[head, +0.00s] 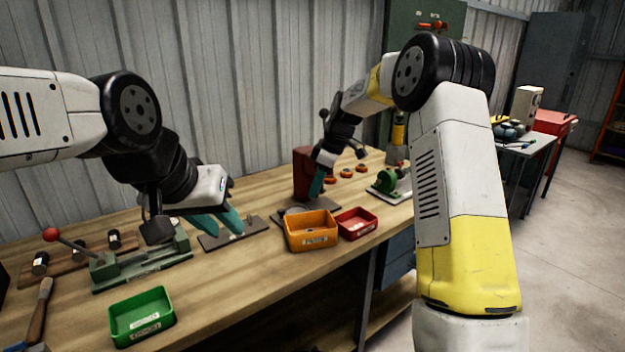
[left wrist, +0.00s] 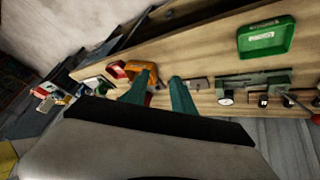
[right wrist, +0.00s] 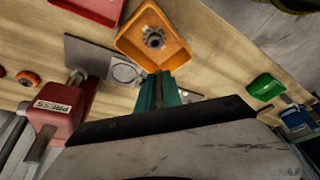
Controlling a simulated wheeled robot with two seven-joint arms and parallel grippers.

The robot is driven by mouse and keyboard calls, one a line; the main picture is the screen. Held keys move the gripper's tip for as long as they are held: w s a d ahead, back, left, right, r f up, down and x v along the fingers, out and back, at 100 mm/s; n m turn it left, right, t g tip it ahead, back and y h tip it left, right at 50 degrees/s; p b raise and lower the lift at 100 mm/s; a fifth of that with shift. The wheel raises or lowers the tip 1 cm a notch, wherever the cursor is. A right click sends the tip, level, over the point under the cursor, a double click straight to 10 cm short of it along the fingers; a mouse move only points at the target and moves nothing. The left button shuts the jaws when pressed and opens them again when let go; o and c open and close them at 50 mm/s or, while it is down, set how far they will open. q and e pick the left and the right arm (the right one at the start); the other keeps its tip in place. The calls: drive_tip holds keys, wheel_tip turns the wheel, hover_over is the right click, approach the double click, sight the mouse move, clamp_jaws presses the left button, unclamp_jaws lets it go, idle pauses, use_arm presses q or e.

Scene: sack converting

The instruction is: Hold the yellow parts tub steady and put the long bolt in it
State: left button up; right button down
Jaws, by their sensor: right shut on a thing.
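The yellow parts tub (head: 311,243), orange-yellow with a label on its front, stands on the bench. In the right wrist view the tub (right wrist: 180,52) holds a toothed metal part and lies just beyond my fingertips. My right gripper (head: 316,187) is behind the tub in the head view, fingers pointing down. It is shut on a thin grey piece (right wrist: 158,92), apparently the long bolt, mostly hidden between the teal fingers. My left gripper (head: 222,222) is open and empty, left of the tub and apart from it, above a grey plate. Its spread fingers also show in the left wrist view (left wrist: 165,88).
A red tub (head: 357,223) stands close at the tub's right. A green tub (head: 142,315) is at the front left, near a green fixture with a red-knobbed lever (head: 140,262). A red press (head: 303,172) stands behind. Bare bench lies between the green and yellow tubs.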

use_arm(q)
drive_tip(key=w+r+g, duration=0.1)
drive_tip(key=w+r, duration=0.1)
drive_tip(key=w, duration=0.5)
drive_tip(key=n+g+y, duration=0.2)
drive_tip(key=n+g, duration=0.2)
drive_tip(key=g, duration=0.1)
hover_over(287, 233)
wheel_tip(287, 233, down, 17)
drive_tip(key=shift+w+f, duration=0.45)
wheel_tip(287, 233, down, 12)
drive_tip(key=shift+r, duration=0.15)
clamp_jaws()
